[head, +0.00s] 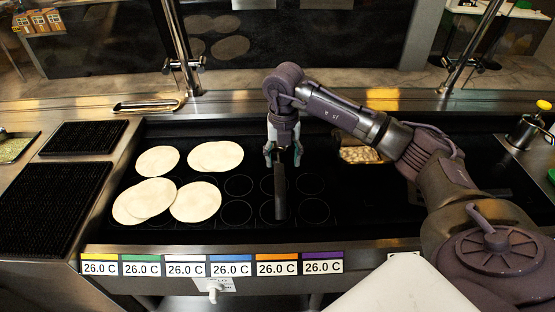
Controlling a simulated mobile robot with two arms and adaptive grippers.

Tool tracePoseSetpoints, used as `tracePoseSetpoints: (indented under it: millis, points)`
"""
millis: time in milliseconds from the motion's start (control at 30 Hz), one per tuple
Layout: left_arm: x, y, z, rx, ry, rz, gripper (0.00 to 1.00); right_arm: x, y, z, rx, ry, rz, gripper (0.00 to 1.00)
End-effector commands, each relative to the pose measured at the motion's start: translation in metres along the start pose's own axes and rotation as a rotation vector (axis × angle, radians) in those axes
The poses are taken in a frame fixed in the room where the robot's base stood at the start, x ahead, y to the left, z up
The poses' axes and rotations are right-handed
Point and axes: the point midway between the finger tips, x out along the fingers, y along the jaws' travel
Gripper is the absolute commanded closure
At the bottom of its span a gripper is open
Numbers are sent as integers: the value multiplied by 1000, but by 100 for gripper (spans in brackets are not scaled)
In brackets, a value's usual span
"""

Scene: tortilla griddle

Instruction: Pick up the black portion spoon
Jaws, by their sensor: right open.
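My right gripper (283,158) is above the black griddle (215,238), pointing down with its two fingers apart. A long, dark, narrow piece (280,192) shows between and below the fingertips, running toward the front of the griddle. It may be the black portion spoon, but its shape is too dark to be sure. I cannot tell whether the fingers touch it. My left gripper is not in view.
Several pale tortillas (195,202) lie on the griddle's left side. A tray of light-coloured food (360,155) sits behind my right forearm. Black grates (50,208) are at left, a bottle (527,125) at right. Temperature labels (231,269) line the front edge.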

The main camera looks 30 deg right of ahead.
Motion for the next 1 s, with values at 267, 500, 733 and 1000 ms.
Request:
tracePoseSetpoints:
  millis: [267, 500, 733, 1000]
  points:
    - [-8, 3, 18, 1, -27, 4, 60, 34, 1, 0, -1, 1, 1, 40]
    - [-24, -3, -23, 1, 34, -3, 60, 59, 5, -2, -1, 5, 0, 40]
    - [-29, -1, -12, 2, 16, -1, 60, 86, 6, -1, -2, 1, 2, 40]
    - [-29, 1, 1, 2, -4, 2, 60, 88, 6, -1, -2, 0, 2, 45]
